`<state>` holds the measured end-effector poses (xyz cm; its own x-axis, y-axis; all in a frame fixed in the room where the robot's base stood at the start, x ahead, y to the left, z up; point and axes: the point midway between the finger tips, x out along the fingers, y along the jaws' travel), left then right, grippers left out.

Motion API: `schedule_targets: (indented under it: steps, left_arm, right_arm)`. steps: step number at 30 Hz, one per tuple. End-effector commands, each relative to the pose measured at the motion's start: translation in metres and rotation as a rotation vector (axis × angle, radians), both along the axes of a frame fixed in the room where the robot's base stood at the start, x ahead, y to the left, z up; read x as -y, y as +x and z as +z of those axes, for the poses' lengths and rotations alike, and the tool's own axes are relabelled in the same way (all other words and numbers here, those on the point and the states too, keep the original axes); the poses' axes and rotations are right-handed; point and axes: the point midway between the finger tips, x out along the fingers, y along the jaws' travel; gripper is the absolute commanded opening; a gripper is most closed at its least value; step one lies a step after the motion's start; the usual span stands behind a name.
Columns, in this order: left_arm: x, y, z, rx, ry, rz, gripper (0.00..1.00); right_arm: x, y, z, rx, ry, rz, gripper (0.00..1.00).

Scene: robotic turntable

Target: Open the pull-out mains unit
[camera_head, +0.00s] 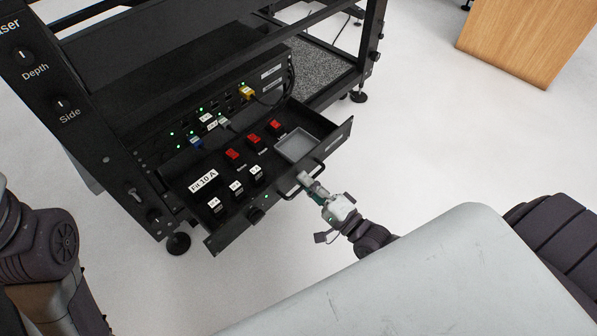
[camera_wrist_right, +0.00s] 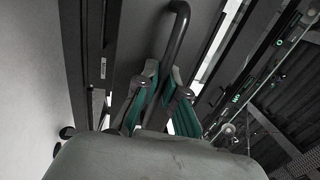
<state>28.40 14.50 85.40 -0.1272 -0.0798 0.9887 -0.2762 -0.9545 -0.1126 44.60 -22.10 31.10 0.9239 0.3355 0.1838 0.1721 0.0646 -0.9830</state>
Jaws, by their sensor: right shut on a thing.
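The pull-out mains unit (camera_head: 226,212) is a black drawer low in the rack, and it stands well out from the rack front. Inside it are red switches (camera_head: 253,139), small white-labelled black parts (camera_head: 236,187), a "Fit 10 A" label and a grey tray (camera_head: 293,147). My right gripper (camera_head: 306,183) is at the bar handle (camera_head: 289,191) on the drawer's front. In the right wrist view its green-padded fingers (camera_wrist_right: 160,95) are shut on the handle (camera_wrist_right: 178,35). My left gripper is not in view; only part of my left arm shows at the left edge.
The black rack (camera_head: 95,130) stands on feet, with panel knobs marked Depth and Side on its left post. Above the drawer, a panel with green lights has plugged cables (camera_head: 246,92). A wooden block (camera_head: 530,40) stands at the upper right. The white floor before the drawer is clear.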

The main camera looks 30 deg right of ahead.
Motion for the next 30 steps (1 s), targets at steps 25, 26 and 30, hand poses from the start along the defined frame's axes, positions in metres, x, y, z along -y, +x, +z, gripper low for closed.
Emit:
schedule_targets:
  steps: [25,26,30]
  left_arm:
    - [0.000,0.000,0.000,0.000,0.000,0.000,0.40]
    - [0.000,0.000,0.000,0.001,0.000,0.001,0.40]
    - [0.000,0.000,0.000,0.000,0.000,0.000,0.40]
  right_arm:
    - [0.001,-0.002,0.000,0.000,0.000,0.000,0.34]
    - [0.001,-0.003,-0.001,0.000,0.000,0.000,0.34]
    - [0.006,-0.016,-0.004,-0.004,-0.001,0.000,0.34]
